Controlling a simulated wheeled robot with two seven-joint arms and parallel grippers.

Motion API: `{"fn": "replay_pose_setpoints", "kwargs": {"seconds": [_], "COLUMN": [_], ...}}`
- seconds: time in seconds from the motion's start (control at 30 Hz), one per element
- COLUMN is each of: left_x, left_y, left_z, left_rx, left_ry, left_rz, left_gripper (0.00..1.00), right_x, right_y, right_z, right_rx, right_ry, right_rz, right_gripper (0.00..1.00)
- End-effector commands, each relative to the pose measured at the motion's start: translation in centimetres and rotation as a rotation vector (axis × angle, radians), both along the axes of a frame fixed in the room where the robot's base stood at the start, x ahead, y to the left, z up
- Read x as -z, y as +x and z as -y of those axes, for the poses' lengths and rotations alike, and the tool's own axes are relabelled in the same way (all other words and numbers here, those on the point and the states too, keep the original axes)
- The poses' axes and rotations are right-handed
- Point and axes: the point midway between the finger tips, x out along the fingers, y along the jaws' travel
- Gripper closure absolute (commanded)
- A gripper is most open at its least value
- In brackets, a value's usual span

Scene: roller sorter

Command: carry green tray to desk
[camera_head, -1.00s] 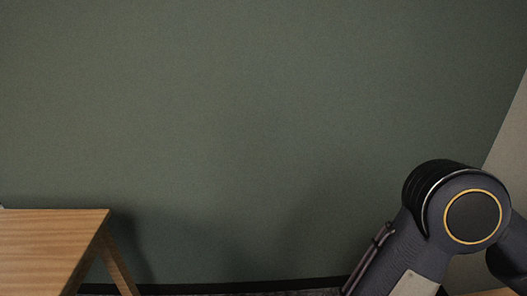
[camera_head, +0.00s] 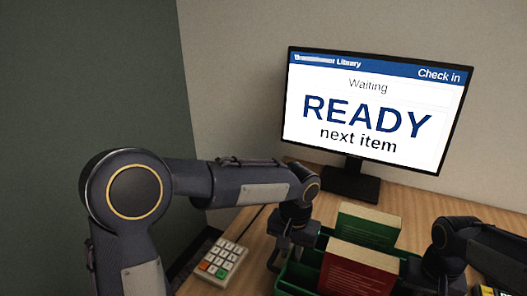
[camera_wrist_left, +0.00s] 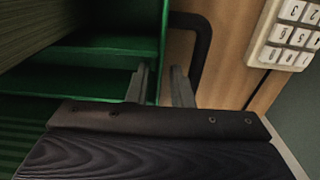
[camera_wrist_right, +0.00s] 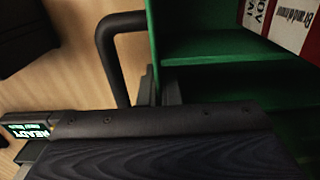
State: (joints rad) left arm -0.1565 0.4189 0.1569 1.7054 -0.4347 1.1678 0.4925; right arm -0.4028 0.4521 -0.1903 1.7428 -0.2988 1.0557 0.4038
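The green tray (camera_head: 285,288) is at the bottom of the head view, over the wooden desk (camera_head: 400,205). It holds a green book (camera_head: 368,226) and a red book (camera_head: 357,270). My left gripper (camera_wrist_left: 164,88) is at the tray's left wall, its fingers on either side of the wall, near a black handle (camera_wrist_left: 205,45). My right gripper (camera_wrist_right: 159,92) is likewise at the opposite wall, near the other handle (camera_wrist_right: 108,55). The pictures do not show clearly whether the fingers press on the walls, or whether the tray rests on the desk.
A monitor (camera_head: 372,110) reading "READY next item" stands behind the tray on a black base (camera_head: 338,184). A keypad (camera_head: 221,258) lies left of the tray. A small lit display (camera_wrist_right: 28,130) shows in the right wrist view. Clear wood lies right of the monitor base.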

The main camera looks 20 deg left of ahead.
Motion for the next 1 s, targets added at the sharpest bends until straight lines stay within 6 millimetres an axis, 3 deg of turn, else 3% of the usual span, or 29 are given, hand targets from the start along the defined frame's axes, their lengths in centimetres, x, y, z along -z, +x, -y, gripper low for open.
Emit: {"fn": "replay_pose_setpoints", "kwargs": {"seconds": [1.0], "left_x": [-6.2], "left_y": [0.0], "left_z": [0.0], "left_rx": [0.0], "left_ry": [-0.001], "left_rz": [0.001], "left_gripper": [0.8], "right_x": [-0.2], "right_y": [0.1], "right_z": [-0.2], "right_rx": [-0.002], "right_ry": [0.004], "right_rz": [0.003], "right_gripper": [1.0]}}
